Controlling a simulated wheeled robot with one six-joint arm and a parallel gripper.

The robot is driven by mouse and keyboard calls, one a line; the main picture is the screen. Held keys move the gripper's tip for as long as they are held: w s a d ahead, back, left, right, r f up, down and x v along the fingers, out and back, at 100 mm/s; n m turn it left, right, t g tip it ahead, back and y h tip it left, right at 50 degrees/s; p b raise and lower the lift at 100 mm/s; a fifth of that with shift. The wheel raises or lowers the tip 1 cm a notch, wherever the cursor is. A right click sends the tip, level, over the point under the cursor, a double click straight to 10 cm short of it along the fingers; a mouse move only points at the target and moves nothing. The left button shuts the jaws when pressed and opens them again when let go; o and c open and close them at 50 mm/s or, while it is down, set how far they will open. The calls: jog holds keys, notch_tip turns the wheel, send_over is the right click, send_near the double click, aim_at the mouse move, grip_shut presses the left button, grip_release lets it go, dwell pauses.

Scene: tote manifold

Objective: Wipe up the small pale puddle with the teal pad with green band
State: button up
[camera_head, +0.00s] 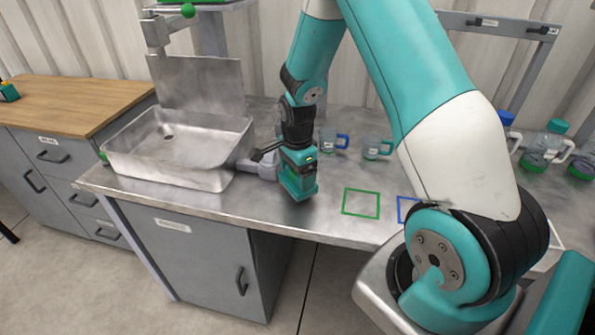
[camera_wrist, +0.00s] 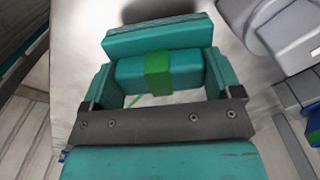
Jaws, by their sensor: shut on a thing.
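The teal pad with its green band (camera_wrist: 157,72) is between my gripper's fingers in the wrist view. A wider teal slab (camera_wrist: 150,38), seemingly part of the pad, shows just beyond the banded block. My gripper (camera_head: 300,180) points down over the metal counter, right of the sink, and is shut on the pad. I cannot tell whether the pad touches the counter. I cannot make out the small pale puddle in either view; the arm or pad may hide it, or it blends with the grey metal.
A metal sink tray (camera_head: 180,175) stands left of my gripper, with a grey fitting (camera_head: 262,165) between. Mugs (camera_head: 333,140) (camera_head: 377,149) stand behind. A green square outline (camera_head: 361,203) marks clear counter to the right. Bottles (camera_head: 545,148) stand far right. The front counter edge is close.

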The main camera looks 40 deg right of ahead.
aim_at(285, 177)
jog(key=shift+f+b, duration=0.75)
jog(key=shift+f, duration=0.3)
dwell(0.4)
jog(key=shift+w+a+r, duration=0.15)
jog(key=shift+w+a, duration=0.35)
jog(key=shift+w, duration=0.15)
jog(key=shift+w+a+r, duration=0.15)
jog(key=shift+w+a, duration=0.35)
jog(key=shift+w, duration=0.1)
jog(key=shift+w+a+r+p, duration=0.15)
jog(key=shift+w+a+p, duration=0.15)
jog(key=shift+p, duration=0.15)
jog(key=shift+s+d+r, duration=0.1)
jog(key=shift+s+d, duration=0.9)
jog(key=shift+s, duration=0.05)
jog(key=shift+s+d, duration=0.35)
jog(key=shift+s, duration=0.1)
jog(key=shift+r+p, duration=2.65)
jog(key=shift+r, duration=0.2)
